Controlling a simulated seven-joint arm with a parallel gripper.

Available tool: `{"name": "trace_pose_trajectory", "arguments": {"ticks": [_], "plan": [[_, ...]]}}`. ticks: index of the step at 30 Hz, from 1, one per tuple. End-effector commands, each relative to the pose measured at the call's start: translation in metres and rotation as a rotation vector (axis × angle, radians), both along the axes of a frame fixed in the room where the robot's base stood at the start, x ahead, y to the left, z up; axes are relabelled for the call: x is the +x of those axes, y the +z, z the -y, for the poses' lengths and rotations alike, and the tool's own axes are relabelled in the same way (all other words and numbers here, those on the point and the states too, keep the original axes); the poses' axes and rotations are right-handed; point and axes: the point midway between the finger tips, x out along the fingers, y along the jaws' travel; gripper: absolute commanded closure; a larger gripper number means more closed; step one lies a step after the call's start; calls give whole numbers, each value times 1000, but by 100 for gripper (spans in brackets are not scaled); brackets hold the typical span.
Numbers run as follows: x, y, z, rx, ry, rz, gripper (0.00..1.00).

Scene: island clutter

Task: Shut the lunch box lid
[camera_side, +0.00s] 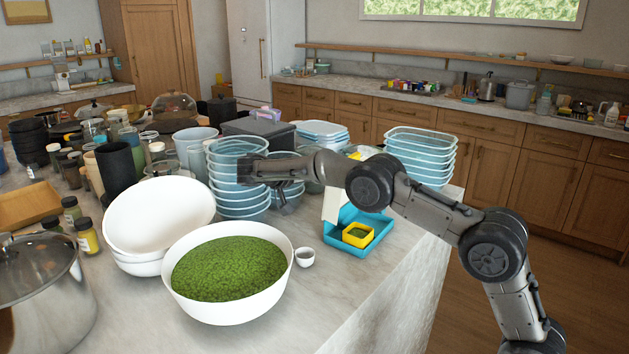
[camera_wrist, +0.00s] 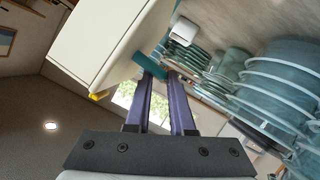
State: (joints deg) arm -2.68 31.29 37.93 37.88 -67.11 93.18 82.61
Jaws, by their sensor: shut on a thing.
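The lunch box (camera_side: 375,247) is a blue tray on the counter in the side view, with a yellow inner cup (camera_side: 357,235) of green food in it. Its white lid (camera_side: 331,207) stands raised at the tray's left side, partly hidden by my arm. In the wrist view the lid (camera_wrist: 105,40) is a large white panel at upper left. My gripper (camera_wrist: 160,74) has its fingers close together at a teal piece beside the panel's edge and appears shut on the lid there. The exact contact is hard to see. In the side view my arm hides most of the grip.
A stack of glass containers (camera_side: 235,190) stands left of my arm, and another stack (camera_side: 420,150) behind the lunch box. A white bowl of greens (camera_side: 285,262) and a small cup (camera_side: 304,257) stand at front left.

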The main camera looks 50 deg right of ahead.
Motion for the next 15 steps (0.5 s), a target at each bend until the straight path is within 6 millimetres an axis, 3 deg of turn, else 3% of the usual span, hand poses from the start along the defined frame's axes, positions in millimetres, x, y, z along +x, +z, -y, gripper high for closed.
{"name": "trace_pose_trajectory", "arguments": {"ticks": [15], "plan": [[-50,1,3,36,0,481,100]]}}
